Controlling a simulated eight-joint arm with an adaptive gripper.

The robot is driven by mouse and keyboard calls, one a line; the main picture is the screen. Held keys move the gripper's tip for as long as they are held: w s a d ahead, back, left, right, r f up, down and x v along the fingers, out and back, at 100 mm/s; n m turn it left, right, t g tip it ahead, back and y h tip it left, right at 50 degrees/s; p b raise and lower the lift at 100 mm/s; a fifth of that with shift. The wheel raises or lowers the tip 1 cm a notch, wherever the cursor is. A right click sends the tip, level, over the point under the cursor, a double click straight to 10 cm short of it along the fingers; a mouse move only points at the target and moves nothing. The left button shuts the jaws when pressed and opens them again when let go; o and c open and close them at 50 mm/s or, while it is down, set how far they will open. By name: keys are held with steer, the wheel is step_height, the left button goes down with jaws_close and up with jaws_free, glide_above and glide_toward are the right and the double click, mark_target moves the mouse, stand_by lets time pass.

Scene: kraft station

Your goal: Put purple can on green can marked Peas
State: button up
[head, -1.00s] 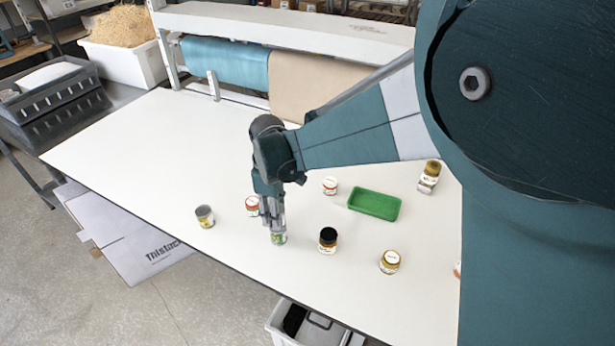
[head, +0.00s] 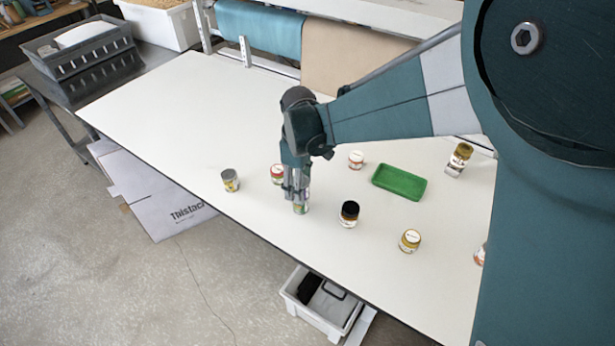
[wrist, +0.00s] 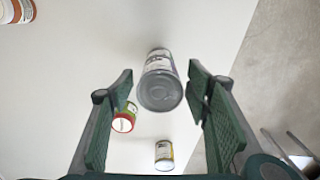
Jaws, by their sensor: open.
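My gripper (head: 296,192) points down near the front edge of the white table, over a small can (head: 302,208). In the head view a purplish patch shows between the fingers and green shows lower down. This looks like the purple can above the green can, but the fingers hide most of it, and I cannot read a Peas label. In the wrist view a can with a grey metal top (wrist: 160,90) stands between my open fingers, with a gap visible on each side. What is under it is hidden there.
A grey-topped can (head: 230,180) and red-lidded jar (head: 277,173) stand left of my gripper. A black-lidded jar (head: 349,213), yellow-lidded jar (head: 410,240) and green tray (head: 399,182) are to the right. The table's front edge is close. The left of the table (head: 170,115) is clear.

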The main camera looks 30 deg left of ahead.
steer(key=shift+r, duration=0.1)
step_height(320, 180, up, 12)
stand_by(0.8)
stand_by(0.6)
steer(key=shift+r, duration=0.1)
